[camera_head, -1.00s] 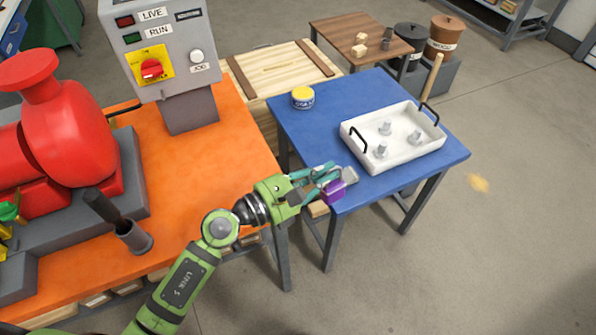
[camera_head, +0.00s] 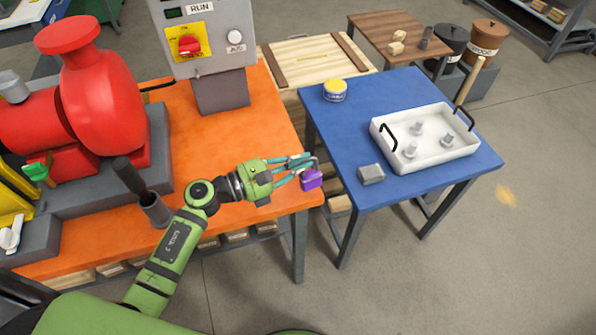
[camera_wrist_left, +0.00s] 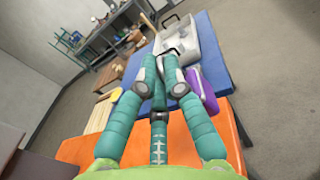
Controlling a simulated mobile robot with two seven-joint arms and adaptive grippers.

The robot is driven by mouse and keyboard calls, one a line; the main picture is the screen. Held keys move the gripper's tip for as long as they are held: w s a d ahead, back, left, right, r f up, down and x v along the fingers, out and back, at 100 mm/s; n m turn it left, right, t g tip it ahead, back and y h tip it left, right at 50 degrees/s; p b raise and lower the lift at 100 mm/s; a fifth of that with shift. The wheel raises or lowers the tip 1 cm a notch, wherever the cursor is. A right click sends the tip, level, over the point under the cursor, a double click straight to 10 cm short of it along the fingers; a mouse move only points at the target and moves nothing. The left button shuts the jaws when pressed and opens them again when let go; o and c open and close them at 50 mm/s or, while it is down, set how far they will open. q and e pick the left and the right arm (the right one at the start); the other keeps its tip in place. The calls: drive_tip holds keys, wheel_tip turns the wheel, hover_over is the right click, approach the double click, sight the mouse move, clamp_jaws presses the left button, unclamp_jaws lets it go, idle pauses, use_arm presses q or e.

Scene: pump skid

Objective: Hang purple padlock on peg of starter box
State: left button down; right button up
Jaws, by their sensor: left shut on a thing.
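The purple padlock (camera_head: 312,179) hangs from my left gripper (camera_head: 304,165), its grey shackle between the teal fingers. It is in the air by the gap between the orange bench and the blue table. In the left wrist view the padlock (camera_wrist_left: 203,85) shows to the right of the closed fingers (camera_wrist_left: 160,75), and the fingers partly hide its shackle. The starter box (camera_head: 205,38) is the grey panel on a post at the back of the orange bench, with a red switch (camera_head: 190,45) on a yellow plate. I cannot make out its peg. My right gripper is not in view.
A red pump (camera_head: 95,100) stands on the left of the orange bench (camera_head: 230,140), with a grey upright handle (camera_head: 140,190) before it. The blue table (camera_head: 340,130) holds a white tray (camera_head: 440,160), a yellow-lidded tin (camera_head: 335,91) and a grey block (camera_head: 371,174).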

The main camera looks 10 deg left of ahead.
sight(309, 180)
use_arm(q)
drive_tip(key=f, duration=0.3)
drive_tip(key=shift+w+a+f, duration=0.1)
drive_tip(key=shift+a+f, duration=0.1)
drive_tip(key=shift+f, duration=0.15)
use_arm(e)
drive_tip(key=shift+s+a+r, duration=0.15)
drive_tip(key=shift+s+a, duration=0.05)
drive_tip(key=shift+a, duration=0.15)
use_arm(q)
drive_tip(key=shift+f, duration=0.2)
drive_tip(key=c, duration=1.4)
unclamp_jaws()
drive_tip(key=shift+o, duration=0.2)
